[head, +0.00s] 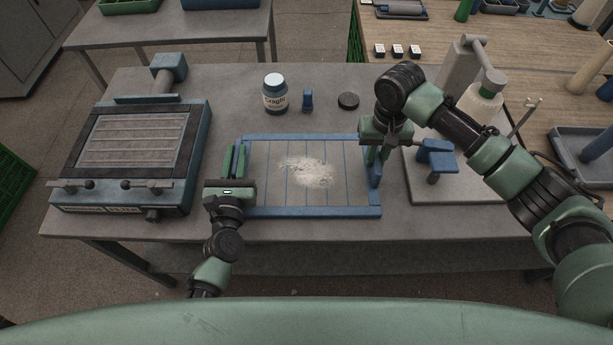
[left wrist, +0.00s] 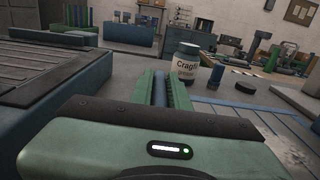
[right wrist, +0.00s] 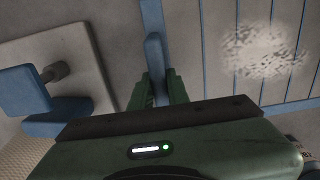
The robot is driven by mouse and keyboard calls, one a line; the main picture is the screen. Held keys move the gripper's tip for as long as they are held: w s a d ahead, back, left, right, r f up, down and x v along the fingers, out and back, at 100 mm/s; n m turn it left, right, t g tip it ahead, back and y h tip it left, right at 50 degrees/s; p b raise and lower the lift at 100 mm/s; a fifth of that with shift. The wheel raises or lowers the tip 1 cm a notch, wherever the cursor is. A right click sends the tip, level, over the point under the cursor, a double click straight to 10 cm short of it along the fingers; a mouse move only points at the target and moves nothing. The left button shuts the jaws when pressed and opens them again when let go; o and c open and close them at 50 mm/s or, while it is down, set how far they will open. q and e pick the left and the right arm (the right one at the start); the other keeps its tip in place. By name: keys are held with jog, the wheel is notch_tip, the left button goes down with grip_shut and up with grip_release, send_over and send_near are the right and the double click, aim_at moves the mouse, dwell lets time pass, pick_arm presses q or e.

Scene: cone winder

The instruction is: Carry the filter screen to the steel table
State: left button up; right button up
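The filter screen (head: 330,212) is a blue rectangular frame with thin slats and a pale patch of fluff in its middle. It lies level over the near grey table (head: 300,232); I cannot tell whether it touches the top. My left gripper (head: 236,160) is at its left side, with the fingers closed around a blue bar (left wrist: 160,88). My right gripper (head: 376,150) is at its right side, with the fingers on both sides of a blue bar (right wrist: 155,60). Another grey table (head: 180,32) stands at the back left. I cannot tell which is the steel table.
A blue-framed unit (head: 135,150) stands left of the screen. A labelled jar (head: 275,93), a small blue item (head: 308,99) and a black disc (head: 348,100) stand behind it. A plate with a blue clamp (head: 437,155) is on the right. A wooden bench (head: 440,40) is beyond.

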pick_arm(q)
jog(key=o, duration=0.4)
pick_arm(e)
jog(key=o, duration=0.4)
pick_arm(q)
jog(key=shift+r, duration=0.1)
pick_arm(e)
jog(key=shift+r, duration=0.1)
pick_arm(q)
jog(key=shift+s, duration=0.15)
jog(key=shift+s, duration=0.3)
jog(key=s, duration=1.1)
jog(key=shift+s, duration=0.15)
pick_arm(e)
jog(key=shift+r, duration=0.2)
notch_tip(320, 180, up, 12)
jog(key=shift+f, duration=0.2)
